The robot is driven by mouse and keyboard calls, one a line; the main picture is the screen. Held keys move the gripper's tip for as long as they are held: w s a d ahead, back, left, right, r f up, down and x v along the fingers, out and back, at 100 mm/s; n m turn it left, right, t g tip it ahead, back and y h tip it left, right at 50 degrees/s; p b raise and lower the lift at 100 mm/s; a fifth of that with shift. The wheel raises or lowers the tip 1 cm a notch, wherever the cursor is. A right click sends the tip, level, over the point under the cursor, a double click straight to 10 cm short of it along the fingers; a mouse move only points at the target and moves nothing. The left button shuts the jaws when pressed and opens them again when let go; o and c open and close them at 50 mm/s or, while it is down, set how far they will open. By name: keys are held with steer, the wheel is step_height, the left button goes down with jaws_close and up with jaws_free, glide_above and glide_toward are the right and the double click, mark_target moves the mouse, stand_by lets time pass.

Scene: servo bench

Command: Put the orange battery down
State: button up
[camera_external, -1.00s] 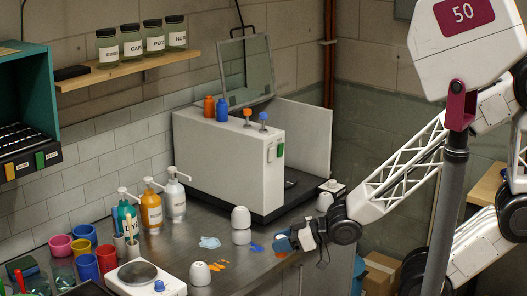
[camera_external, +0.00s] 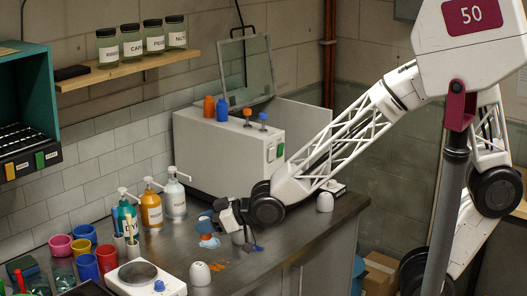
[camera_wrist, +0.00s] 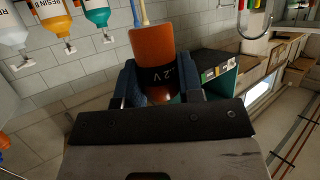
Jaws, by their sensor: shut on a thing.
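The orange battery (camera_wrist: 152,46) has a dark band with a "V" marking. In the wrist view it stands out between the two dark blue jaws of my gripper (camera_wrist: 158,80), which are shut on it from both sides. Its lower end is partly hidden by the jaws. In the external view my gripper (camera_external: 208,226) is low over the front part of the grey bench (camera_external: 283,236), just above a light blue splash (camera_external: 210,243). The battery is small and hard to make out there. I cannot tell whether it touches the bench.
Three pump bottles (camera_external: 151,207) stand behind my gripper to the left. A white domed piece (camera_external: 200,273) and orange marks (camera_external: 219,266) are in front. A scale (camera_external: 146,277) and coloured cups (camera_external: 88,267) are at left. A white machine (camera_external: 225,150) stands behind. The bench's right front is mostly clear.

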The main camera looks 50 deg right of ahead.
steer(key=w+a, duration=0.6)
steer(key=a, duration=0.6)
steer(key=w+a+y, duration=0.1)
steer(key=w+a, duration=0.6)
steer(key=a, duration=0.4)
steer(key=shift+w+a+r+n+g, duration=0.3)
steer(key=shift+a+r+n+g, duration=0.05)
steer(key=shift+a+n+g, duration=0.05)
steer(key=shift+d, duration=0.1)
steer(key=s+d, duration=0.3)
steer(key=d, duration=0.4)
steer(key=s+d, duration=0.4)
steer(key=d, duration=0.4)
steer(key=shift+s+r+m+h, duration=0.2)
steer(key=shift+r+m+h, duration=0.1)
steer(key=shift+d, duration=0.1)
